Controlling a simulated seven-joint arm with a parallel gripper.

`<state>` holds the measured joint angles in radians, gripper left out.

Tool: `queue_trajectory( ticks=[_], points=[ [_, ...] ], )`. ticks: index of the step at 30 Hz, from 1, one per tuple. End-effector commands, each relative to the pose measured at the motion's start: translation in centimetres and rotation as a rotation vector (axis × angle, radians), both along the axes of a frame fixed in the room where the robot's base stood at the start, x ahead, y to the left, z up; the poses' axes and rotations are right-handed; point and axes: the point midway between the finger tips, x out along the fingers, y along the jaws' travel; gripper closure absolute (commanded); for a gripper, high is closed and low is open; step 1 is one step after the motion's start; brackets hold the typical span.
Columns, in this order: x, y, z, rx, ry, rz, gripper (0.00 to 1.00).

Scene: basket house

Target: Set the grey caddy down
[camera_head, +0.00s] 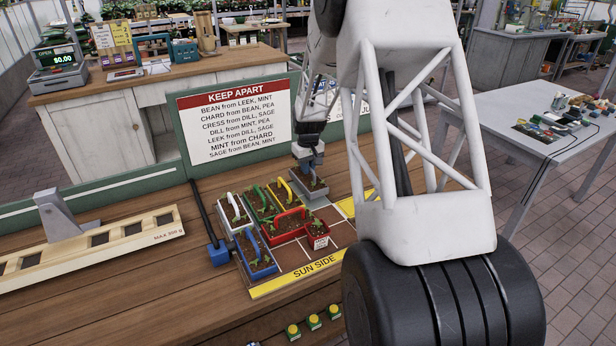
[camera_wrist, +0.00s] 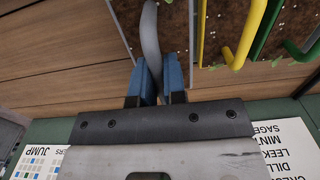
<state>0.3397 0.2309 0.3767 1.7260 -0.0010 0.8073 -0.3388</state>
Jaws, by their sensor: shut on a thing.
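The grey caddy (camera_head: 311,190) is at the back of the planting grid (camera_head: 290,255) in the head view, just right of the yellow-handled caddy (camera_head: 284,196). My gripper (camera_head: 307,166) is above it. In the wrist view, my blue fingers (camera_wrist: 155,85) are shut on the caddy's grey handle (camera_wrist: 151,40). Dark soil shows inside the caddy in the wrist view. The caddy looks about level. I cannot tell whether its base touches the grid or hangs just above it.
A "KEEP APART" sign (camera_head: 235,125) stands behind.

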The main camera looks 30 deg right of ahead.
Motion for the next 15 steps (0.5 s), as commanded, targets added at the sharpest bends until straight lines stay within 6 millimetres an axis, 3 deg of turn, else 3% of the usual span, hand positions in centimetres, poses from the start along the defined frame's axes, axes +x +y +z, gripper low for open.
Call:
queue_trajectory(
  ticks=[15],
  points=[
    [0.0, 0.0, -3.7, 0.0, 0.0, 0.0, 1.0]
  ],
)
